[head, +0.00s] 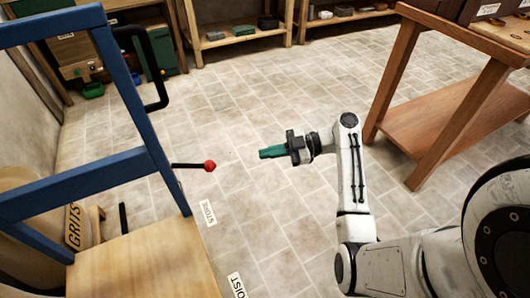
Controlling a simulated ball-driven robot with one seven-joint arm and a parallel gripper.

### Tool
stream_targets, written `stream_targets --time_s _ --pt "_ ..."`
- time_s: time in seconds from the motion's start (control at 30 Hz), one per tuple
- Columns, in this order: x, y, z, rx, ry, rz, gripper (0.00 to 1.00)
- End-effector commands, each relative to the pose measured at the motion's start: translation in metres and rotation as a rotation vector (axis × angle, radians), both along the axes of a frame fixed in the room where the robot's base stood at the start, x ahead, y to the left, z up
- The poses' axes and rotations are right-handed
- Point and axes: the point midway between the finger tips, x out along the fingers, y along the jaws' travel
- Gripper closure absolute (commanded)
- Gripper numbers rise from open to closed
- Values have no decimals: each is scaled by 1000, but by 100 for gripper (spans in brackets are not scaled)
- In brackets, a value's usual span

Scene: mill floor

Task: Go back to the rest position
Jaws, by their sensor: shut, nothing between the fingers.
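My gripper (272,152) is at the end of my white arm, near the middle of the head view. Its green fingers are shut and point to the left, with nothing held. It hangs over open tiled floor, clear of the furniture. A black lever with a red knob (210,166) sticks out to the left of my fingertips, with a gap between them.
A blue frame (137,95) with a wooden top (145,262) stands at the left. A wooden table (450,125) with a lower shelf stands at the right. Low shelves (240,45) line the back. The tiled floor (290,85) between is clear.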

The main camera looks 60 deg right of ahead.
Motion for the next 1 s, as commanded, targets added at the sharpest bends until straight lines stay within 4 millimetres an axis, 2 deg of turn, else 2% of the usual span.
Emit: stream_targets --time_s 0.43,0.57,0.67,0.77,0.8,0.9,1.0 --pt "0 0 0 0 1 -1 100" --pt "2 14 -11 17 65 12 100" --pt "3 47 -36 53 241 32 100" --pt "-7 94 -73 82 522 26 100" --pt "-14 113 -86 85 642 11 100" --pt "-39 150 -113 67 917 -72 100" --pt "-68 175 -127 24 1136 -207 100"
